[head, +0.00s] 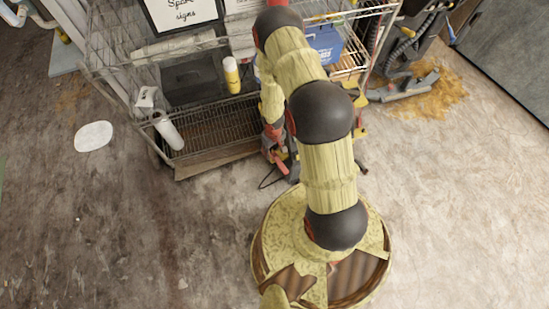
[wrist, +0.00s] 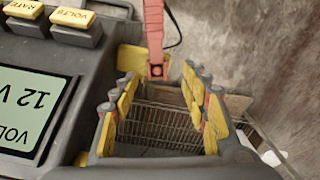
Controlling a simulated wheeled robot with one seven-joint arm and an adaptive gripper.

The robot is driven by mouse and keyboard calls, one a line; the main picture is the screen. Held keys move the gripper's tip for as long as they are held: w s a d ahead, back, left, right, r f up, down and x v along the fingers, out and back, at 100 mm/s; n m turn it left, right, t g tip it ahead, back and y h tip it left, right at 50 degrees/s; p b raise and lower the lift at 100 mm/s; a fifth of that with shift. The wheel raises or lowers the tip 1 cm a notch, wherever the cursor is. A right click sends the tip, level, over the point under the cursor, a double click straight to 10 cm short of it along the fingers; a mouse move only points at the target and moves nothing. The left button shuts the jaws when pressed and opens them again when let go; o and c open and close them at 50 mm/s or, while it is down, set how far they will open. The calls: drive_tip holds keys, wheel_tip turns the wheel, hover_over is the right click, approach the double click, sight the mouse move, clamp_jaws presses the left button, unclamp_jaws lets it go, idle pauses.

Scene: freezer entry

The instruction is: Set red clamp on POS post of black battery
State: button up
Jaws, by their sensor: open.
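My gripper (wrist: 160,80) is open in the wrist view, with its yellow and grey fingers spread apart. A red clamp (wrist: 154,32) shows at the top middle of that view, its end in line with the gap between the fingertips. I cannot tell whether it touches them. A black cable (wrist: 174,28) runs beside the clamp. In the head view my arm covers much of the gripper area, and red parts there are hard to tell apart. A dark box (head: 194,79) on the wire rack may be the black battery. No POS post can be made out.
A grey device with a "12 V" display (wrist: 28,108) and yellow-topped buttons (wrist: 73,18) stands close left of my gripper. Floor at left is mostly clear.

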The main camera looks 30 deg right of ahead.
sight(275, 157)
drive_tip(key=f+b, duration=0.2)
drive_tip(key=f, duration=0.3)
drive_tip(key=shift+s+d+b, duration=0.25)
drive_tip(key=shift+b, duration=0.15)
drive_tip(key=c, duration=0.3)
drive_tip(key=c, duration=0.8)
clamp_jaws()
